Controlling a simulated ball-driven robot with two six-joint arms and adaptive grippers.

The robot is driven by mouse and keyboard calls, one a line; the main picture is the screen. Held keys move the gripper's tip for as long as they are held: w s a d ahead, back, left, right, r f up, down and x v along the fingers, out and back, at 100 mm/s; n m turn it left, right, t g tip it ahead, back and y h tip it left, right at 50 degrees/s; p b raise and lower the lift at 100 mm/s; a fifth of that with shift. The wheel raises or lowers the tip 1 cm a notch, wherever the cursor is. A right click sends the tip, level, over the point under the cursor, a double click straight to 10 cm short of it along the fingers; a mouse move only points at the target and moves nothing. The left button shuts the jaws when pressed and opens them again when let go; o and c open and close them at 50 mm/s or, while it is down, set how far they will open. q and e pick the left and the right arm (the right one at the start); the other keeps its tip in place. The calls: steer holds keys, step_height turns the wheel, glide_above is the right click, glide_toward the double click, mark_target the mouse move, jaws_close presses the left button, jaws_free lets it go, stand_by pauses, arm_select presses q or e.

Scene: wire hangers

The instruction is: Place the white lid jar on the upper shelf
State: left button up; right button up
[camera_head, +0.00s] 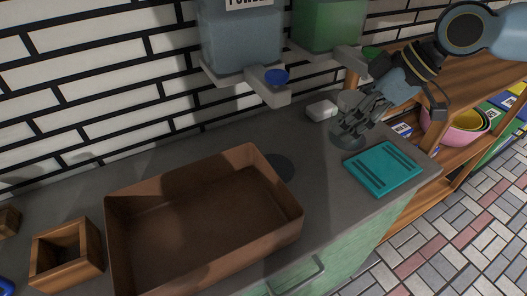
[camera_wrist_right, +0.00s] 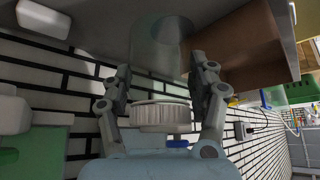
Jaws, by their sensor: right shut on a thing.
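The white lid jar (camera_head: 347,142) stands on the grey counter, mostly covered by my right gripper in the head view. In the right wrist view, which looks upside down, its clear body (camera_wrist_right: 160,45) meets the counter and its ribbed white lid (camera_wrist_right: 160,114) faces me. My right gripper (camera_head: 353,124) is shut on the jar, with one finger on each side in the wrist view (camera_wrist_right: 160,82). The wooden upper shelf (camera_head: 478,72) is at the right in the head view, beyond the counter's end. My left gripper is not in view.
A teal slotted board (camera_head: 383,168) lies in front of the jar. A small white box (camera_head: 321,110) sits behind it. A large brown tray (camera_head: 282,187) fills the middle of the counter. Wall dispensers (camera_head: 240,45) hang above. Bowls (camera_head: 456,128) sit below the upper shelf.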

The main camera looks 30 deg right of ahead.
steer(key=shift+w+a+r+b+x, duration=0.25)
steer(key=shift+w+a+r+x, duration=0.15)
steer(key=shift+x, duration=2.15)
steer(key=shift+w+a+r+b+x, duration=0.25)
steer(key=shift+a+x, duration=0.15)
steer(key=shift+x, duration=2.1)
steer(key=shift+w+a+r+b+x, duration=0.25)
steer(key=shift+w+a+r+x, duration=0.1)
steer(key=shift+x, duration=2.2)
steer(key=shift+f, duration=0.1)
steer(key=o, duration=1.3)
